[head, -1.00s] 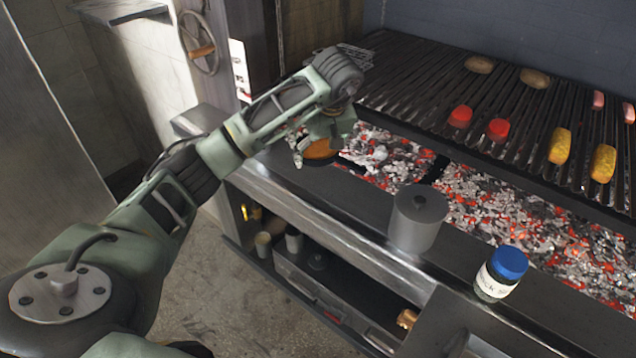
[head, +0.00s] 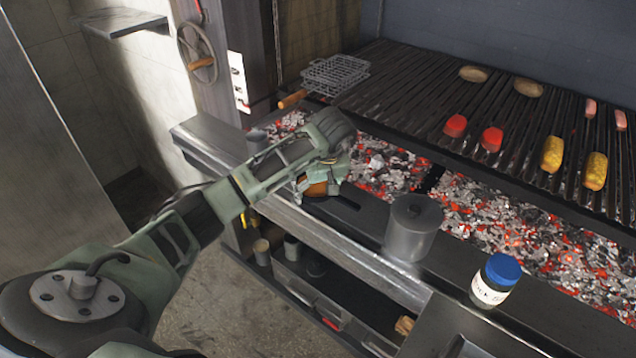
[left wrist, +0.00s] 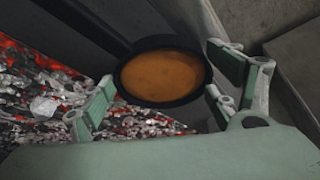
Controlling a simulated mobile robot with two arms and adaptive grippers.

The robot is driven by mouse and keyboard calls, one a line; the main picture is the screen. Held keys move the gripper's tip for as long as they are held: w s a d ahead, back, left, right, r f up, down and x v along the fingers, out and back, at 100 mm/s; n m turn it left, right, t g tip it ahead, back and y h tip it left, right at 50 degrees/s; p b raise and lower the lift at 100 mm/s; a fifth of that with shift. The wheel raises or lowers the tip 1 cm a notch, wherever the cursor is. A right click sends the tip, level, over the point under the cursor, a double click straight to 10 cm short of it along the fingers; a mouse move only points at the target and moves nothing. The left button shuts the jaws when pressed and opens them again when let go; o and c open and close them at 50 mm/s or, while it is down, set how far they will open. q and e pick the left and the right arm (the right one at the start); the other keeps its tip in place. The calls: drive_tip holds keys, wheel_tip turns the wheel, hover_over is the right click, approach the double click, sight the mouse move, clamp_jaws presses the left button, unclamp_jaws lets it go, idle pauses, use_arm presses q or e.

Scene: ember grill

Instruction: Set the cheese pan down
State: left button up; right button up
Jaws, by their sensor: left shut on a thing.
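The cheese pan (left wrist: 165,101) is small, round and black, with orange melted cheese (left wrist: 160,75) inside. My left gripper (left wrist: 160,80) is shut around the pan's body, with its fingers on either side. The handle (left wrist: 92,22) runs to the upper left in the left wrist view. In the head view the cheese (head: 316,189) shows beneath my left gripper (head: 322,181), over the front ledge (head: 362,228). My fingers and wrist partly hide the pan there. I cannot tell whether it touches the ledge. My right gripper is not in view.
A grey lidded pot (head: 412,235) and a blue-capped jar (head: 495,281) stand farther right along the ledge. Glowing coals (head: 480,215) lie behind it, below a sloping grill (head: 400,95) with food. A wire basket (head: 336,76) sits at the grill's left end.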

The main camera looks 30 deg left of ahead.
use_arm(q)
drive_tip(key=o, duration=1.6)
drive_tip(key=shift+r, duration=0.15)
drive_tip(key=shift+d+r, duration=0.1)
drive_tip(key=shift+r, duration=0.25)
drive_tip(key=b+v, duration=0.1)
drive_tip(key=v, duration=1)
drive_tip(key=shift+s+r, duration=0.1)
drive_tip(key=shift+s, duration=0.05)
